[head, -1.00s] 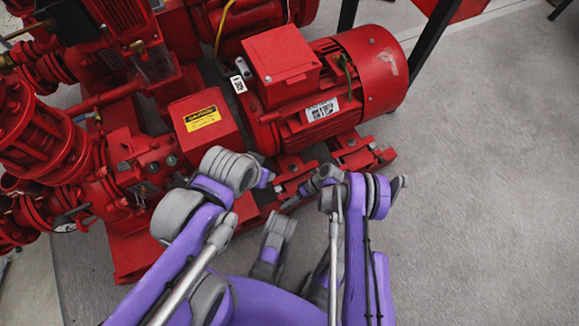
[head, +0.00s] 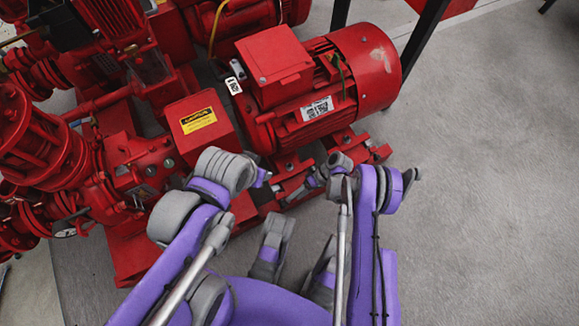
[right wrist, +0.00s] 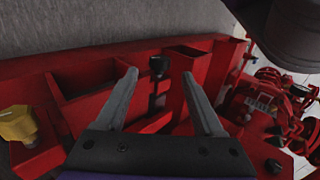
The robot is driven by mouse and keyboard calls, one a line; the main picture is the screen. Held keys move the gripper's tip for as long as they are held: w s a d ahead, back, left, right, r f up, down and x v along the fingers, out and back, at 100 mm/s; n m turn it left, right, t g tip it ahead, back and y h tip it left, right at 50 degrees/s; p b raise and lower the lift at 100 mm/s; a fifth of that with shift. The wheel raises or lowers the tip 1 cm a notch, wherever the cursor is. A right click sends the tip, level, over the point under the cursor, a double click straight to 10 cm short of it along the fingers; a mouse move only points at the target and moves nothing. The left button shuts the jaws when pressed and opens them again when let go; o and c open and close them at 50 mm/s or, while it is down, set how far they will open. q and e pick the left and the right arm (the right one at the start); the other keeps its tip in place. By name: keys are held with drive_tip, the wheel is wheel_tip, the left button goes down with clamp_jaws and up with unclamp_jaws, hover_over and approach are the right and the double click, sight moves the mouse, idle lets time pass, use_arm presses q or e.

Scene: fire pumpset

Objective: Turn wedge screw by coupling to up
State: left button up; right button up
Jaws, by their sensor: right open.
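In the right wrist view a screw with a dark round head (right wrist: 158,66) stands up at the red base frame. I cannot tell for sure that it is the wedge screw. My right gripper (right wrist: 158,80) is open, with its two grey fingers either side of the line to this screw and nothing held. The tips look short of the head; contact does not show. In the head view my right gripper (head: 312,183) is small and partly covered by its arm, beside the motor's base rails. My left arm comes in from the left, but its gripper does not show.
The red motor (head: 320,85) stands behind the rails, with a red guard box (head: 203,122) bearing a yellow label to its left. Grey floor (head: 490,200) is free on the right.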

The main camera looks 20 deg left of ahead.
drive_tip(key=v, duration=0.5)
drive_tip(key=shift+p, duration=0.35)
